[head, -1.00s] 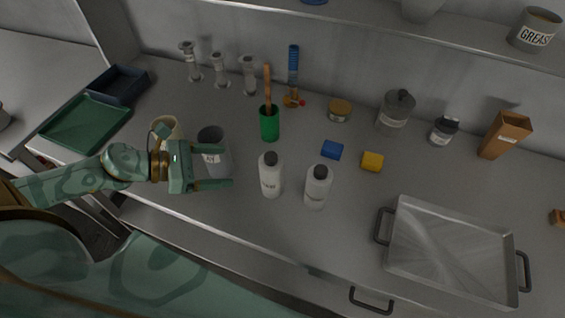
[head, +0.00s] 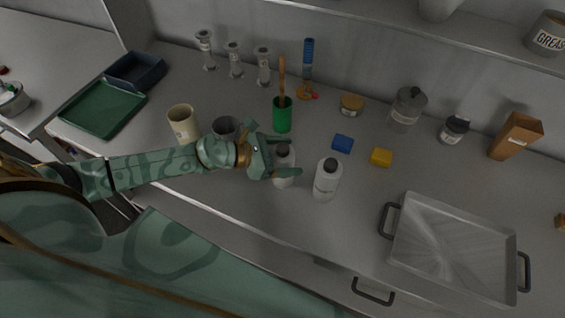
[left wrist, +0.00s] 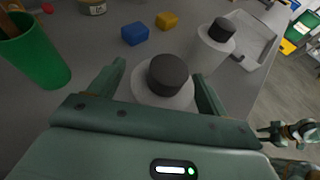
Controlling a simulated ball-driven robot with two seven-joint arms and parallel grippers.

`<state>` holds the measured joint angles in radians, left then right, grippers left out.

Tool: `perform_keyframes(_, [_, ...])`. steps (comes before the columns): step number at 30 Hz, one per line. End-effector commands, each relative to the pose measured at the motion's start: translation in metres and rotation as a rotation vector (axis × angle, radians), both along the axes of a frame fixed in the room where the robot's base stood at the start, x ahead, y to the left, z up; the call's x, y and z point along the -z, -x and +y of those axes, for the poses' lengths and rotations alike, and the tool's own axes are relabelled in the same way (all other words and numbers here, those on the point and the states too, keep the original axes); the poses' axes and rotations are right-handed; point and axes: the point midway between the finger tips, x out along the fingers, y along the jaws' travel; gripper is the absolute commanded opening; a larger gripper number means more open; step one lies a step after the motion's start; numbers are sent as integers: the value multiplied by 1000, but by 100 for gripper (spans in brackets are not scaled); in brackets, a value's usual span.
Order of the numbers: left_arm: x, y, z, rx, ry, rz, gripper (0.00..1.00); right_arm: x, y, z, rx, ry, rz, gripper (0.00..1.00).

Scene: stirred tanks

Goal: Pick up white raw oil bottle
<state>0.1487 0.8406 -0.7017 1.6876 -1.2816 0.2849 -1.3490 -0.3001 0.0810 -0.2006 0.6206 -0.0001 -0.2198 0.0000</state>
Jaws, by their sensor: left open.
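Two white bottles with dark caps stand upright side by side on the grey counter. The left white bottle (head: 283,182) is partly hidden by my left gripper (head: 293,157); in the left wrist view its dark cap and white shoulder (left wrist: 163,82) lie between the two fingers. My left gripper is open, with a finger on either side of this bottle; contact cannot be seen. The right white bottle (head: 326,181) stands just beyond the fingertips and also shows in the left wrist view (left wrist: 210,48). I cannot read either label. Part of my right arm (left wrist: 290,132) shows small in the left wrist view.
A grey mug (head: 224,128) and a beige mug (head: 183,125) stand near my left arm. A green cup (head: 282,116) stands behind the left bottle. Blue (head: 343,144) and yellow (head: 381,157) blocks lie behind the right bottle. A metal tray (head: 450,245) lies at right.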

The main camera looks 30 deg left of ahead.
Motion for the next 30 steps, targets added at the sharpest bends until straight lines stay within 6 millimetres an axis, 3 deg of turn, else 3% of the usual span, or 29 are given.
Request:
perform_keyframes(9, [5,-4,-6,1,0,2,74,0,0,-1,0,2,-1,36])
perform_keyframes(15, [5,-4,-6,1,0,2,19,0,0,-1,1,2,0,36])
perform_keyframes(25, [0,-5,-5,1,1,0,18,-2,0,0,1,1,0,36])
perform_keyframes(30, [-21,-5,-6,3,-1,-3,18,-14,-2,1,2,-1,-4,36])
